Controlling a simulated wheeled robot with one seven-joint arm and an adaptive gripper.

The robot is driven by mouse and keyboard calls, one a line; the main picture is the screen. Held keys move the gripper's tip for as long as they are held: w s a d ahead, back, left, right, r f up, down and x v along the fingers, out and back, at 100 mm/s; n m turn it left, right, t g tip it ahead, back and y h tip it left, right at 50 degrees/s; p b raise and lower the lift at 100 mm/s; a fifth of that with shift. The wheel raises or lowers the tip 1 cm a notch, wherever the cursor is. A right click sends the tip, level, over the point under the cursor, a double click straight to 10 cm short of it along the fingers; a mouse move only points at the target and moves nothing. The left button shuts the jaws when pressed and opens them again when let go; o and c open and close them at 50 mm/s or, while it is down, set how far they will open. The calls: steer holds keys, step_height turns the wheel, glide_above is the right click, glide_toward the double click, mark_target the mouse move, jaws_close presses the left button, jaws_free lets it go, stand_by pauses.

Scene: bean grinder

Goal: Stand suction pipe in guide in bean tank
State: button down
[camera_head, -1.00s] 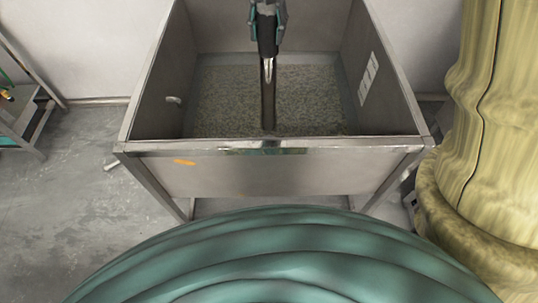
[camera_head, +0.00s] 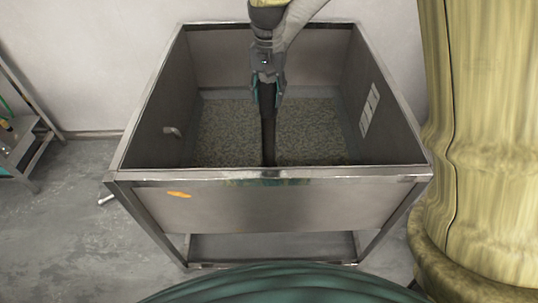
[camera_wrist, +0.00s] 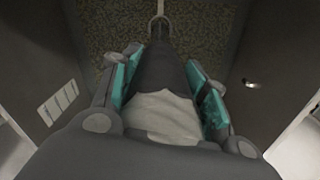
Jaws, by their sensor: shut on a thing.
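The bean tank (camera_head: 225,190) is a grey metal bin on legs, with speckled beans (camera_head: 315,125) on its floor. My gripper (camera_head: 267,98) is over the tank, with teal-padded fingers shut on the dark suction pipe (camera_head: 268,135). The pipe runs down towards the near wall, and its lower part is hidden behind the front rim in the head view. In the wrist view my gripper (camera_wrist: 164,75) closes on both sides of the pipe (camera_wrist: 158,60).
A pale slotted plate (camera_head: 370,110) is on the tank's right inner wall, and a small fitting (camera_head: 172,131) on the left one. A large yellow column (camera_head: 480,150) stands close on the right. A metal rack (camera_head: 25,135) stands at the left.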

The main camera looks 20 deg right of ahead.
mark_target(268, 122)
step_height(268, 122, down, 23)
steer(key=p, duration=0.3)
steer(key=shift+r, duration=0.1)
stand_by(0.7)
steer(key=c, duration=0.8)
jaws_free()
steer(key=shift+o, duration=0.2)
steer(key=shift+s, duration=0.1)
steer(key=shift+r+b, duration=1.15)
steer(key=shift+r, duration=4.85)
